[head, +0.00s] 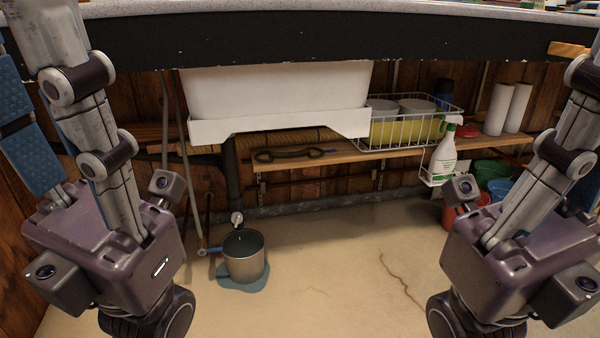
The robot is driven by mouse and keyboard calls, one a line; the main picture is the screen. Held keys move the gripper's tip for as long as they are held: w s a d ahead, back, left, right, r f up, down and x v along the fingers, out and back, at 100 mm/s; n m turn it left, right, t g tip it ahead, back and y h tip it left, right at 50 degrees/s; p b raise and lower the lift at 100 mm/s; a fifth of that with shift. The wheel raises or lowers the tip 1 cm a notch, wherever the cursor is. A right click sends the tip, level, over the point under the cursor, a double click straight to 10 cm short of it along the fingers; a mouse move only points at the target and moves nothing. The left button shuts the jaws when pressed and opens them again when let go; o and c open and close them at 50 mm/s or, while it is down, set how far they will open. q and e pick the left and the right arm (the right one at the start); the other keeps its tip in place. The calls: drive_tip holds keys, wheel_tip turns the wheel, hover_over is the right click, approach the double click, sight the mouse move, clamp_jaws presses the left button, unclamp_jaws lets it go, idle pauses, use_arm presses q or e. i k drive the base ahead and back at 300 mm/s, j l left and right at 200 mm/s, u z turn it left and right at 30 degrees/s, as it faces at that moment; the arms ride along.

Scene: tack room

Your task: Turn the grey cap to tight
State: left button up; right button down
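A small light-grey round cap (236,217) shows at the lower end of the dark drain pipe (231,170) under the white sink (275,92). It is just above a metal bucket (246,267); its tightness is too small to tell. My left gripper (42,105) is close to the camera at the left, fingers pointing up, with a blue pad and a grey finger standing apart. My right gripper (580,125) is at the right edge, fingers up and partly cut off. Both are far from the cap, and I see nothing held in the left one.
A wooden shelf (360,158) holds a wire basket (400,130) and rolls; a spray bottle (443,152) hangs right. A dark-fronted counter (300,38) spans above. Front floor is clear.

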sight(236, 216)
drive_tip(key=i+l, duration=0.4)
drive_tip(key=i, duration=0.15)
drive_tip(key=i+l, duration=0.35)
drive_tip(key=i, duration=0.2)
